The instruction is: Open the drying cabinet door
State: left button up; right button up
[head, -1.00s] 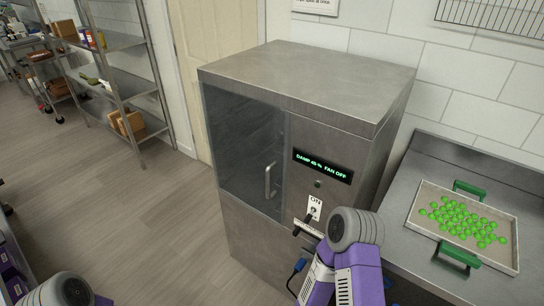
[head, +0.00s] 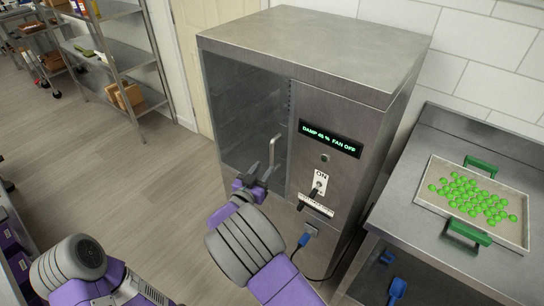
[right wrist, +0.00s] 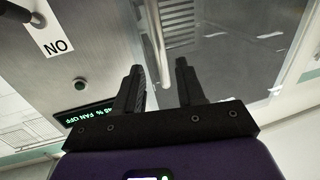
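The drying cabinet (head: 310,50) is a steel box with a glass door (head: 240,115) on its left front, which looks closed. The door's upright bar handle (head: 273,152) is near the door's right edge. My right gripper (head: 261,181) is at the lower end of the handle. In the right wrist view, its two dark fingers (right wrist: 160,85) are spread apart, with the handle (right wrist: 156,45) ahead, lined up between them. Whether the bar is between the fingertips is hard to tell. My left arm shows at the lower left; its gripper does not show.
Right of the door are a display (head: 330,138) reading damp and fan off, and a switch (head: 319,188) marked ON. A tray (head: 430,200) of green gummies with green handles sits on the steel counter at right. Shelves (head: 125,60) stand at back left; floor before the door is clear.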

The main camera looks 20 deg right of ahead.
aim_at(271, 157)
jog(key=x, duration=0.2)
jog(key=b+x, duration=0.1)
jog(key=x, duration=0.4)
jog(key=shift+w+d+r, duration=0.15)
jog(key=shift+r, duration=0.25)
jog(key=shift+c, duration=0.2)
grip_shut()
